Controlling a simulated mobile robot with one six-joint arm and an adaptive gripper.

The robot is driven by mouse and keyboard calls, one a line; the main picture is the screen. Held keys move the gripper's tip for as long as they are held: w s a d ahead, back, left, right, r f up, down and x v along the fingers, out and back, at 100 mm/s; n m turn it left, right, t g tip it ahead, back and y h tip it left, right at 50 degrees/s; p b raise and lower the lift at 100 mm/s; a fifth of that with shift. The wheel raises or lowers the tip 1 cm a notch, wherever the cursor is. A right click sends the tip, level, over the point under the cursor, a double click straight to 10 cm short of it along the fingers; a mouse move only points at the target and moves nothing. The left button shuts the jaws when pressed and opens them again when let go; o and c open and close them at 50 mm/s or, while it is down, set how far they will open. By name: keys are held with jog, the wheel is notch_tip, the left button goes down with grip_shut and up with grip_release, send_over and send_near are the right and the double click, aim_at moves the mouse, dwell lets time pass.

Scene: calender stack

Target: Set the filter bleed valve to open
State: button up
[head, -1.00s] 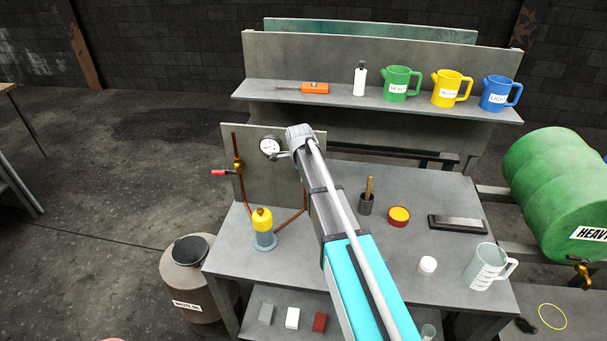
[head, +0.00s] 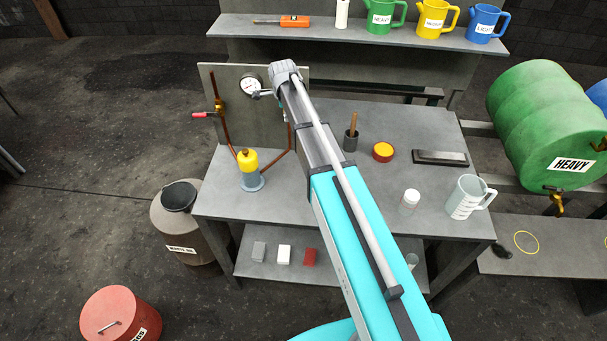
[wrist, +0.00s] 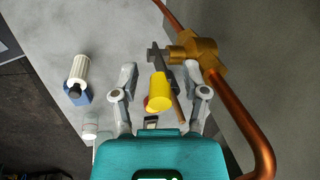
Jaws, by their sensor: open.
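In the wrist view a brass valve (wrist: 192,48) sits on a copper pipe, with a grey lever and a yellow grip (wrist: 159,90). I take it for the filter bleed valve, though no label shows. My gripper (wrist: 160,74) is open, with one finger on each side of the yellow grip; contact cannot be told. The filter (head: 249,168), yellow on a blue-grey base, stands on the bench, with copper pipes running up the panel. A red-handled valve (head: 207,114) is on the left pipe.
A gauge (head: 250,86) is on the upright panel (head: 240,120) close to my arm. A waste bin (head: 185,235) stands at the bench's left.

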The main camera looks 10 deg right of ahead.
jog(key=shift+d, duration=0.1)
jog(key=s+d+f+m+t+y+b, duration=0.15)
jog(key=s+d+t+y+b, duration=0.25)
jog(key=d+y+b, duration=0.55)
jog(key=s+d+f+m+t+y+b, duration=0.1)
jog(key=s+d+f+t+y+b, duration=0.15)
jog(key=s+d+y+b, duration=0.65)
jog(key=shift+s+a+f+n+g+h, duration=1.35)
jog(key=shift+s+a+f+n+h, duration=0.75)
jog(key=shift+a+n, duration=0.6)
jog(key=shift+s+a+f+n+g+h, duration=1.35)
jog(key=shift+s+a+f+n+h, duration=0.35)
jog(key=shift+a+f+n+h, duration=0.75)
jog(key=shift+s+a+f+n+g+h, duration=1.35)
jog(key=shift+s+a+f+n+h, duration=0.85)
jog(key=shift+a+n, duration=0.8)
jog(key=shift+w+f, duration=0.2)
jog(key=shift+w, duration=0.05)
